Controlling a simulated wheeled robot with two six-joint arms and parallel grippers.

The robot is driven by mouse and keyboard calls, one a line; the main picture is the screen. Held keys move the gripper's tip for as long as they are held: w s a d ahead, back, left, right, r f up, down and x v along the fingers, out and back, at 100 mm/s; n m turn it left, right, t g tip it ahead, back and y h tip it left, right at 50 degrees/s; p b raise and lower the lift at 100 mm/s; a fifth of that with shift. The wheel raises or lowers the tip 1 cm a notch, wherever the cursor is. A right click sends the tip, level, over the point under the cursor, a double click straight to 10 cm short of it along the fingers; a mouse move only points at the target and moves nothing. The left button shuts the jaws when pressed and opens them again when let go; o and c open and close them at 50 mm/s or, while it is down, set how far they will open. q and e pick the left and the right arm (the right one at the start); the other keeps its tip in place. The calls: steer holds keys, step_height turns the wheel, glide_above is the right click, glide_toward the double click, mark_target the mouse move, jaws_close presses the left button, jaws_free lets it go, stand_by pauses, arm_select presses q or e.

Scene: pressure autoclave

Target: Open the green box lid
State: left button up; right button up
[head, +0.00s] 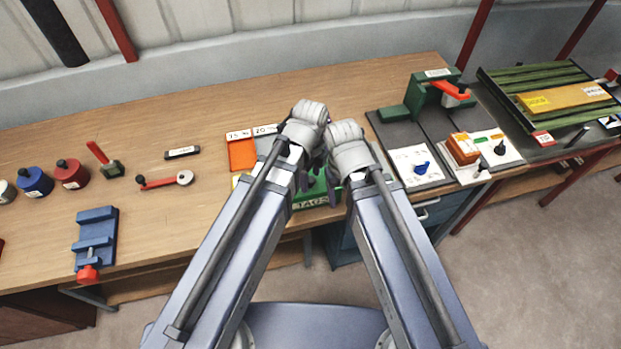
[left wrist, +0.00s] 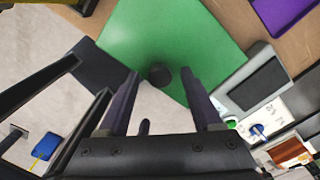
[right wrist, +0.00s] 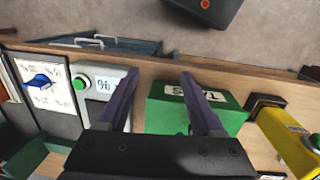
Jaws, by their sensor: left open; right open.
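The green box (head: 312,195), labelled TAGS, sits at the front edge of the wooden bench, partly behind my arms in the head view. Its flat green lid (left wrist: 175,35) with a round black knob (left wrist: 160,76) fills much of the left wrist view; the lid looks shut. My left gripper (left wrist: 160,73) is open above the lid, with the knob between its fingertips in that view; contact cannot be told. In the right wrist view the labelled box (right wrist: 165,113) is partly behind one finger. My right gripper (right wrist: 159,75) is open and empty near the box's front edge.
A grey box with a green button (right wrist: 82,84) stands beside the green box. Orange tray (head: 242,154) lies behind it. A panel with a blue knob (head: 421,167) is to the right. The bench left of centre has several small parts and free room.

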arm_select(q)
steer(key=shift+c, duration=0.3)
jaws_close()
stand_by(1.1)
